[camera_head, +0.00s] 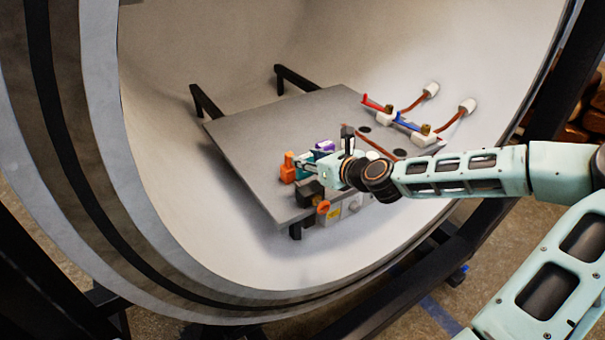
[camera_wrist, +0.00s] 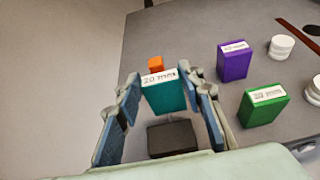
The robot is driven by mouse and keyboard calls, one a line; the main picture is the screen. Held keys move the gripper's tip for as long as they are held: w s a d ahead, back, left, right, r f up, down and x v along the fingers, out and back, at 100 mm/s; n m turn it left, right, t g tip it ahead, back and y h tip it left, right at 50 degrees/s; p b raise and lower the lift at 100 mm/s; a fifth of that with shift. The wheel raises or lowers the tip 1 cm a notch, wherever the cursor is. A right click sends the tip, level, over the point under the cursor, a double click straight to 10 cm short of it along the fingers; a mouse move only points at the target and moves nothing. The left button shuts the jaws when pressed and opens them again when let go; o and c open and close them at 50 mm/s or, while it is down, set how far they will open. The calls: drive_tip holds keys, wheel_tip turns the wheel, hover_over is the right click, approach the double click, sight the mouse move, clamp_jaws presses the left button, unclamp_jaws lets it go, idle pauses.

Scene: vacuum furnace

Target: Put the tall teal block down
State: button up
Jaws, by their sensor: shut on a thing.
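The tall teal block (camera_wrist: 168,97), with a white labelled top, is between the two fingers of my gripper (camera_wrist: 165,78) in the wrist view. My gripper is shut on it. In the head view my gripper (camera_head: 308,168) is over the front left part of the grey plate (camera_head: 270,120), and the teal block is mostly hidden there. The block looks upright. I cannot tell whether its bottom touches the plate.
An orange block (camera_wrist: 156,63) is just beyond the teal block, and a dark block (camera_wrist: 172,138) is on the near side. A purple block (camera_wrist: 233,62), a green block (camera_wrist: 264,106) and white cylinders (camera_wrist: 281,46) stand right. The plate's left edge is close.

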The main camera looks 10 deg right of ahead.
sight(304, 173)
drive_tip(key=shift+w+a+f, duration=0.25)
drive_tip(key=shift+a+f, duration=0.05)
drive_tip(key=shift+f, duration=0.15)
drive_tip(key=shift+w+a+f, duration=0.2)
drive_tip(key=shift+a+f, duration=0.1)
drive_tip(key=shift+f, duration=0.15)
drive_tip(key=shift+w+f, duration=0.1)
drive_tip(key=shift+f, duration=1.5)
drive_tip(key=shift+f+b, duration=0.1)
drive_tip(key=shift+b, duration=0.2)
drive_tip(key=shift+f, duration=0.15)
drive_tip(key=o, duration=1.3)
